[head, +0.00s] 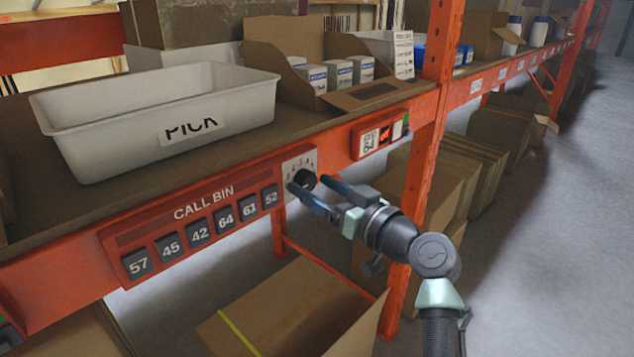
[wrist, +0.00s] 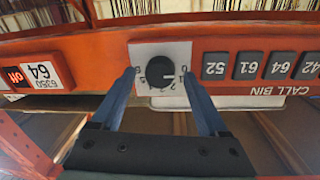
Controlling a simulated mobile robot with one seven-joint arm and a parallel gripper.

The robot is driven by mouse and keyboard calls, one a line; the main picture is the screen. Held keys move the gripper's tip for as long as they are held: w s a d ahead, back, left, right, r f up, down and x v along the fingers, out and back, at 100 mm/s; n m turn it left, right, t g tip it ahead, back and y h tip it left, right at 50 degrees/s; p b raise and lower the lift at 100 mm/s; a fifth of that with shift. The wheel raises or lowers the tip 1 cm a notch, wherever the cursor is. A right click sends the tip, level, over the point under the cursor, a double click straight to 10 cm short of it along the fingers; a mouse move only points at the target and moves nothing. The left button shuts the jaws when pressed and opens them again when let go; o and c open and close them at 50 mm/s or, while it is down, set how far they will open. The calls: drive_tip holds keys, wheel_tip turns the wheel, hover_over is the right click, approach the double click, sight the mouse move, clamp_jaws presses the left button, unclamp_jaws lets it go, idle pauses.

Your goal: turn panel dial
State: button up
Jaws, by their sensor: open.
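The panel dial (head: 304,179) is a round black knob on a pale plate on the orange shelf beam, right of the CALL BIN buttons. In the wrist view, which is upside down, the dial (wrist: 160,72) has numbers around it, and its white pointer line points to picture right, near the low numbers. My gripper (head: 309,185) is open in front of the dial. In the wrist view the blue fingertips of my gripper (wrist: 159,77) lie on either side of the knob with gaps between. I cannot tell whether they reach its depth.
The CALL BIN strip (head: 190,240) has several numbered buttons left of the dial. A small red display unit (head: 379,134) sits right of it. An orange upright (head: 431,130) stands behind my arm. A white PICK bin (head: 100,145) rests above. An open cardboard box (head: 300,305) stands below.

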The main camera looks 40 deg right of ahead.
clamp_jaws()
idle(0.5)
drive_tip(key=shift+m, duration=0.3)
drive_tip(key=m+p, duration=0.1)
drive_tip(key=m, duration=0.4)
drive_tip(key=shift+w+r+p, duration=0.1)
drive_tip(key=shift+r+p, duration=0.1)
drive_tip(key=shift+p, duration=0.2)
drive_tip(key=m+p, duration=0.1)
drive_tip(key=m, duration=0.2)
drive_tip(key=shift+g+p, duration=0.3)
drive_tip(key=shift+g, duration=0.1)
drive_tip(key=shift+d+m+y+p, duration=0.1)
drive_tip(key=shift+m+y+p, duration=0.35)
drive_tip(key=shift+m, duration=0.85)
drive_tip(key=shift+f, duration=0.1)
